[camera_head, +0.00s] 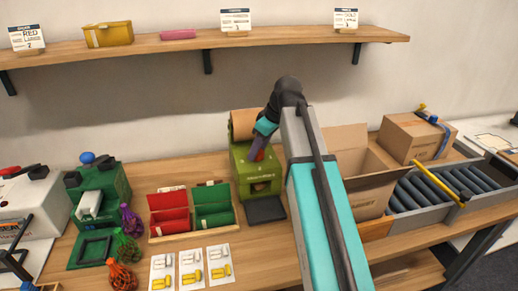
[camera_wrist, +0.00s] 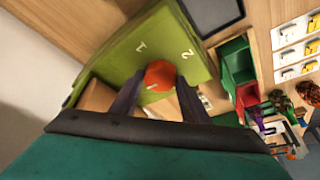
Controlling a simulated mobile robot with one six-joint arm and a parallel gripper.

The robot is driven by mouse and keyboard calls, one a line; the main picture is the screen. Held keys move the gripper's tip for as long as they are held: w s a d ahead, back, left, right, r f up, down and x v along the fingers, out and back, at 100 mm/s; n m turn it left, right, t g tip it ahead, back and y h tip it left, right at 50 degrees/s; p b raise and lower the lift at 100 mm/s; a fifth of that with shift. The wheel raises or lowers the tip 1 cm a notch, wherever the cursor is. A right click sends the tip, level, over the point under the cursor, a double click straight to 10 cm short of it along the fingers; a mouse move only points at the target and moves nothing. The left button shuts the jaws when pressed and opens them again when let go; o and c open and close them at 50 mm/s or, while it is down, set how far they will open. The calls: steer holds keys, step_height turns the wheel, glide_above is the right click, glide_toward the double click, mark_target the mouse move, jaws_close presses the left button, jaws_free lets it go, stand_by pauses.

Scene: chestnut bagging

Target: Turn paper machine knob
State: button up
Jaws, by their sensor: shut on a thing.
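The paper machine (camera_head: 260,178) is a green box with a brown paper roll on top, in the middle of the table. In the head view my gripper (camera_head: 258,150) is at the machine's upper part, and the knob is hard to make out there.
A tray with red and green compartments (camera_head: 190,236) stands left of the machine. A green press (camera_head: 100,192) and netted bags (camera_head: 128,248) are farther left. An open cardboard box (camera_head: 365,208) and a roller conveyor (camera_head: 432,188) are right. A shelf (camera_head: 180,46) runs above.

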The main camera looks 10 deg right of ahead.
steer(key=shift+s+m+p, duration=0.1)
steer(key=shift+m+p, duration=0.2)
steer(key=shift+m, duration=0.1)
steer(key=m+h+p, duration=0.1)
steer(key=m+p, duration=0.1)
steer(key=m, duration=0.1)
steer(key=shift+s+a+r+t, duration=0.1)
steer(key=shift+a+t, duration=0.05)
steer(key=shift+t, duration=0.25)
steer(key=m+h+p, duration=0.2)
steer(key=m, duration=0.2)
steer(key=shift+a+m+p, duration=0.15)
steer(key=shift+m+p, duration=0.2)
steer(key=shift+m, duration=0.05)
steer(key=m+h+p, duration=0.1)
steer(key=m, duration=0.1)
steer(key=m+h, duration=0.1)
steer(key=m, duration=0.2)
steer(key=shift+a+p, duration=0.2)
steer(key=shift+p, duration=0.2)
steer(key=shift+w+m+g+h, duration=0.15)
steer(key=shift+m+h, duration=0.2)
steer(key=shift+m, duration=0.7)
steer(key=shift+w+m+g+h, duration=0.15)
steer(key=shift+m+h, duration=0.2)
steer(key=shift+m, duration=0.7)
steer(key=shift+s, duration=0.15)
steer(key=o, duration=1.1)
steer(key=shift+c, duration=0.2)
